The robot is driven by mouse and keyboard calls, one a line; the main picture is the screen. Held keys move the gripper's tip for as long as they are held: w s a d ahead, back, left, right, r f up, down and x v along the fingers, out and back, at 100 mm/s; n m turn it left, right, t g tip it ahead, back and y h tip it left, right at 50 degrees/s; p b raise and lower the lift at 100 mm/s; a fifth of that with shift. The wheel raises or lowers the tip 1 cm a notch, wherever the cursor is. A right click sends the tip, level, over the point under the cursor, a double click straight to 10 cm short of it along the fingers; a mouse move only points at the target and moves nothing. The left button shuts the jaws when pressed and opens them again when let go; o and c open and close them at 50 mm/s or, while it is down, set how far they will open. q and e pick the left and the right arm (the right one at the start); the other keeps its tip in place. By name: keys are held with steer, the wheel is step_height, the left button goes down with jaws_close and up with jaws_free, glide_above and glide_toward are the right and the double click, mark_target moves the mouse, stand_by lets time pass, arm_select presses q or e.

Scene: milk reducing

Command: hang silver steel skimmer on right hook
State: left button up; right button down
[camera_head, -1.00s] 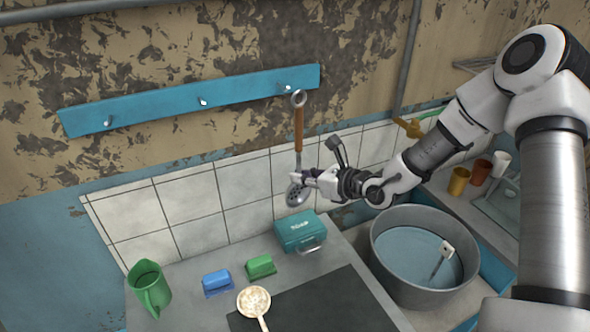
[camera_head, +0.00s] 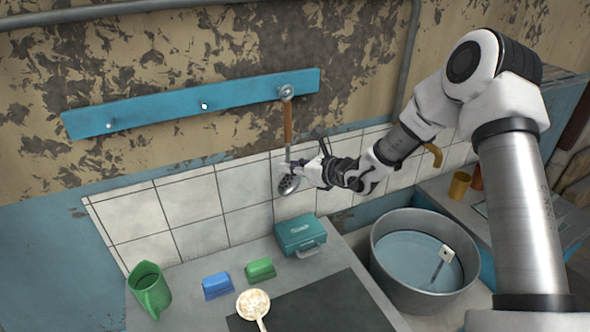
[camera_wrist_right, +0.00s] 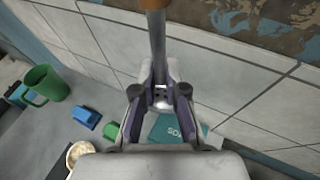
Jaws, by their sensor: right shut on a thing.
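The silver steel skimmer (camera_head: 288,122) hangs upright with its wooden handle up and perforated bowl down. Its ring end overlaps the right hook (camera_head: 286,91) on the blue rail (camera_head: 240,91); I cannot tell whether the hook passes through the ring. My right gripper (camera_head: 303,170) is shut on the skimmer's metal shaft just above the bowl. In the right wrist view the shaft (camera_wrist_right: 158,45) runs up from between the fingers of the gripper (camera_wrist_right: 160,95). My left gripper is not in view.
Below are a teal soap box (camera_head: 300,235), green block (camera_head: 260,269), blue block (camera_head: 217,285), green mug (camera_head: 149,289) and a white-headed ladle (camera_head: 253,303). A metal basin (camera_head: 377,262) stands right. The middle and left hooks (camera_head: 204,106) are empty.

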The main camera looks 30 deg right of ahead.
steer(key=shift+w+r, duration=0.1)
steer(key=shift+w, duration=0.45)
steer(key=shift+w+f+b, duration=0.15)
steer(key=shift+f+b, duration=0.2)
steer(key=shift+w+f+b, duration=0.35)
steer(key=shift+w+b, duration=0.2)
steer(key=shift+b, duration=0.45)
steer(key=shift+r, duration=0.1)
steer(key=c, duration=1.2)
jaws_free()
steer(key=shift+o, duration=0.2)
steer(key=shift+s, duration=0.1)
